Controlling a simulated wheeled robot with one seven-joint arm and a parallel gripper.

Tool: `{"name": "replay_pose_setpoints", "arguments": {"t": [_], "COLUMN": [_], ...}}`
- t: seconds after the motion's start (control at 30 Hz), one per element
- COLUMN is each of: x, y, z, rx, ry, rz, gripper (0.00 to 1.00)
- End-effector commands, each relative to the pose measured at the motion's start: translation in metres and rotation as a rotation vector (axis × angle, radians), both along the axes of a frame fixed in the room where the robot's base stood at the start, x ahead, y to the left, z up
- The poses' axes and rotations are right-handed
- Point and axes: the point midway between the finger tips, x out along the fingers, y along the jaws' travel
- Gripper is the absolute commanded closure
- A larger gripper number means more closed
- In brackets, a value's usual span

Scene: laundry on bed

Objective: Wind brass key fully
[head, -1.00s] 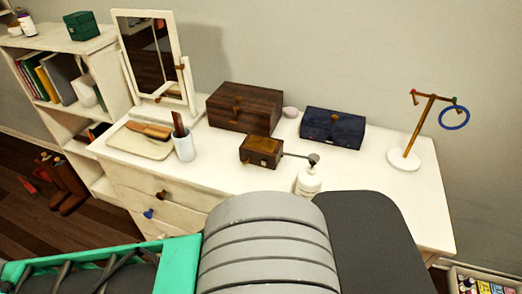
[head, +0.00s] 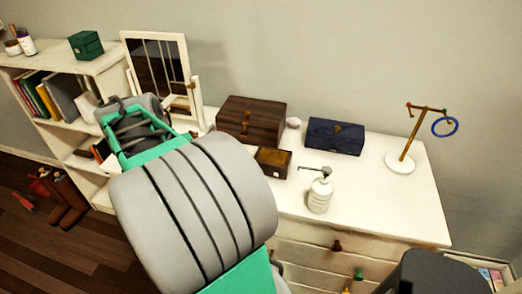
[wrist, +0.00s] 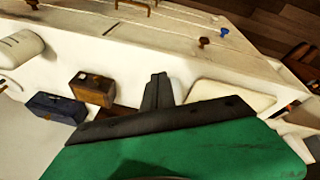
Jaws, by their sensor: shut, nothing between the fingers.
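A small brown wooden box (head: 273,163) with brass-coloured parts stands on the white dresser top (head: 384,202), in front of a larger dark wooden box. It also shows in the wrist view (wrist: 92,88), left of my gripper. I cannot make out a separate brass key; it may be hidden or too small. My gripper (wrist: 159,80) is shut and empty in the wrist view, apart from the small box, over the dresser top. In the head view my arm hides the gripper and the left part of the dresser top.
A white pump bottle (head: 320,195) stands right of the small box. Behind are the large dark wooden box (head: 262,112), a blue box (head: 334,137) and a mirror (head: 158,62). A hook stand (head: 402,158) is at the right. The front right of the dresser top is clear.

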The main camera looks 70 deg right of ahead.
Motion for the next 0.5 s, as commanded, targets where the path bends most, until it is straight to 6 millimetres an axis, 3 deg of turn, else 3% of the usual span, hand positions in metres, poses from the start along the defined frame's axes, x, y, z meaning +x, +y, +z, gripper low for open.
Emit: {"name": "replay_pose_setpoints", "arguments": {"t": [0.03,0.1,0.17,0.33,0.5], "x": [-0.022,-0.05,-0.068,-0.084,-0.091], "y": [-0.045,-0.087,-0.108,-0.124,-0.134], "z": [0.027,0.04,0.045,0.033,0.003], "rx": [-0.024,-0.058,-0.076,-0.091,-0.089], "ry": [0.021,0.037,0.045,0.052,0.054], "rz": [-0.172,-0.357,-0.459,-0.525,-0.523], "gripper": [1.0,1.0,1.0,1.0,1.0]}}
